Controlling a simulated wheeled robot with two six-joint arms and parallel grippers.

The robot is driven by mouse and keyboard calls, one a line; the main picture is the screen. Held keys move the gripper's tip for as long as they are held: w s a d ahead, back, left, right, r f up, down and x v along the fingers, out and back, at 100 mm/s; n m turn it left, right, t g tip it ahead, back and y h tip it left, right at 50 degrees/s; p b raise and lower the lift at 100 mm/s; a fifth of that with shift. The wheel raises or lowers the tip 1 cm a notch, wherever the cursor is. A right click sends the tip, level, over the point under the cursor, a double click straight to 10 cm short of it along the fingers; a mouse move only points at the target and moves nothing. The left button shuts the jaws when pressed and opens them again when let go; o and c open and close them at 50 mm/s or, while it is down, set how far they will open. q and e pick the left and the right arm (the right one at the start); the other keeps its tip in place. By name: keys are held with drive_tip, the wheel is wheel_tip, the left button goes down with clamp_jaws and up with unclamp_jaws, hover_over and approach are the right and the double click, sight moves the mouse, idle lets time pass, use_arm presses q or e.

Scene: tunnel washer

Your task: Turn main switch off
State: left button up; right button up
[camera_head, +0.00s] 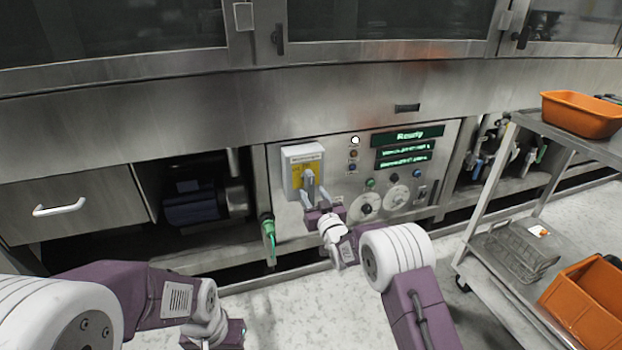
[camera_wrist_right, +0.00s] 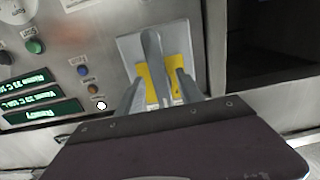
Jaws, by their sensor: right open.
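The main switch (camera_head: 303,152) is a light grey box with a yellow plate and a grey handle (camera_head: 308,176), on the left part of the control panel. In the right wrist view the main switch (camera_wrist_right: 130,46) appears upside down, its handle (camera_wrist_right: 153,62) running along the middle of the yellow plate. My right gripper (camera_head: 315,194) is at the switch, open, one finger on each side of the handle. Contact with the handle cannot be told. My left gripper (camera_head: 220,338) is low at the bottom edge, away from the panel; its fingers are not clear.
The control panel (camera_head: 340,190) has knobs, buttons and a green display (camera_head: 407,136) reading Ready. A green-handled hose (camera_head: 268,238) hangs left of it. A metal cart (camera_head: 490,190) with orange bins (camera_head: 580,116) stands at right. The floor ahead is clear.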

drive_tip(key=shift+w+a+f+b, duration=0.2)
drive_tip(key=shift+w+b, duration=0.4)
drive_tip(key=shift+b, duration=0.2)
drive_tip(key=shift+w+a, duration=0.15)
drive_tip(key=shift+w, duration=0.35)
use_arm(q)
drive_tip(key=shift+f, duration=0.25)
use_arm(e)
drive_tip(key=shift+r, duration=0.1)
clamp_jaws()
